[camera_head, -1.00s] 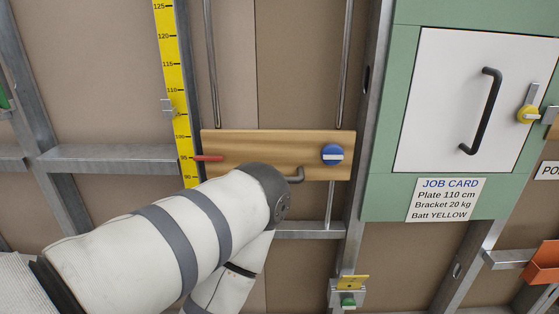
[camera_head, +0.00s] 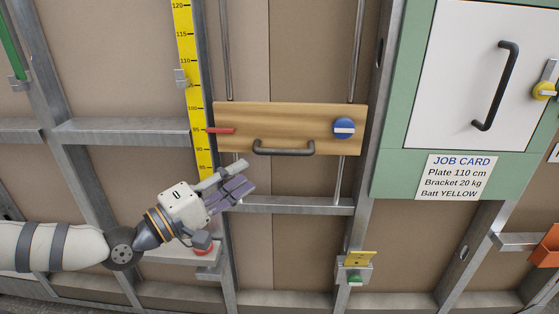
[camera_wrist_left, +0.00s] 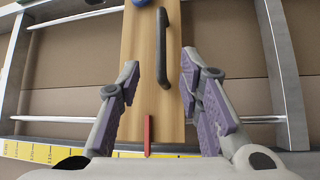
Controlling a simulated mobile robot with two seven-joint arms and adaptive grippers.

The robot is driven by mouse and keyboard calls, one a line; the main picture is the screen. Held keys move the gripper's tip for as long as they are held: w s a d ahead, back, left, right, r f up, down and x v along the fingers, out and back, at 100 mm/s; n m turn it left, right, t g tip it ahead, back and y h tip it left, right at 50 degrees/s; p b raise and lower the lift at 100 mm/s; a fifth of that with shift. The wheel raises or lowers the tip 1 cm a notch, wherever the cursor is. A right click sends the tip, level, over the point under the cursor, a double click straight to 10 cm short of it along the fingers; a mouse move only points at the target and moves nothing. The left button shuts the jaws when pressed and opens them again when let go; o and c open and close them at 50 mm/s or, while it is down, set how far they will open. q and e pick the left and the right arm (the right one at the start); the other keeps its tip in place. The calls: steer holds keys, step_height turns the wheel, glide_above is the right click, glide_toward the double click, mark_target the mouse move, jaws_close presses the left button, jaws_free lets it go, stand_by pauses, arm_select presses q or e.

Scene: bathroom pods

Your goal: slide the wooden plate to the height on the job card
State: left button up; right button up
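The wooden plate (camera_head: 290,117) sits across two vertical rods, with a dark bar handle (camera_head: 283,149) at its lower edge and a blue knob (camera_head: 344,128) at its right. Its red pointer (camera_head: 221,130) lies near 95 on the yellow scale (camera_head: 187,62). The job card (camera_head: 457,177) reads Plate 110 cm. My left gripper (camera_head: 246,175) is below and left of the handle, apart from it, open and empty. In the left wrist view its fingers (camera_wrist_left: 159,68) stand apart, with the plate (camera_wrist_left: 140,45) and handle (camera_wrist_left: 162,60) beyond them. My right gripper is in neither view.
A metal crossbar (camera_head: 295,206) runs below the plate. A green-framed white door (camera_head: 455,75) with a black handle is at the right. The rods above the plate look clear.

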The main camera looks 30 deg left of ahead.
mark_target(278, 155)
arm_select(q)
steer(key=b+x, duration=0.1)
steer(key=x, duration=0.4)
steer(key=b+x, duration=0.1)
steer(key=x, duration=0.5)
steer(key=shift+f, duration=0.2)
steer(key=shift+w+d+r, duration=0.1)
steer(key=shift+w+r, duration=0.1)
steer(key=shift+w, duration=0.3)
jaws_close()
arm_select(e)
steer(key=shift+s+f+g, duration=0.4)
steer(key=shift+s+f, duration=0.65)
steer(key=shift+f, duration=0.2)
